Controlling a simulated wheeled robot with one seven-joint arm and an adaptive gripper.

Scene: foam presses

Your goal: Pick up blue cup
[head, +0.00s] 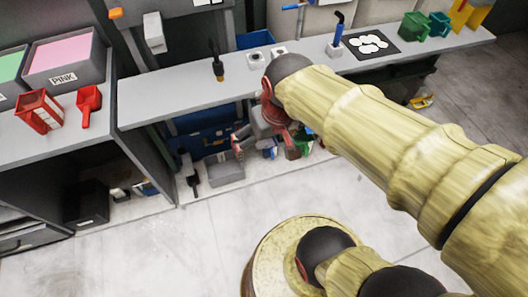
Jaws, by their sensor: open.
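My gripper (265,148) hangs below my wrist near the picture's centre, in front of the long bench. Its jaws are apart and it holds nothing I can see. A small blue object (269,153) shows near the fingers, low under the bench. It is too small and partly covered for me to tell whether it is a cup. A blue-green jug-like container (438,23) stands on the bench at the upper right, beside a green one (412,26). No clearly blue cup can be made out.
The grey bench (180,100) carries a black-handled tool (217,66) and a black mat (370,43) with white discs. Red containers (38,110) and a bin marked PINK (62,55) stand at the left. Clutter lies under the bench. The floor (190,250) in front is clear.

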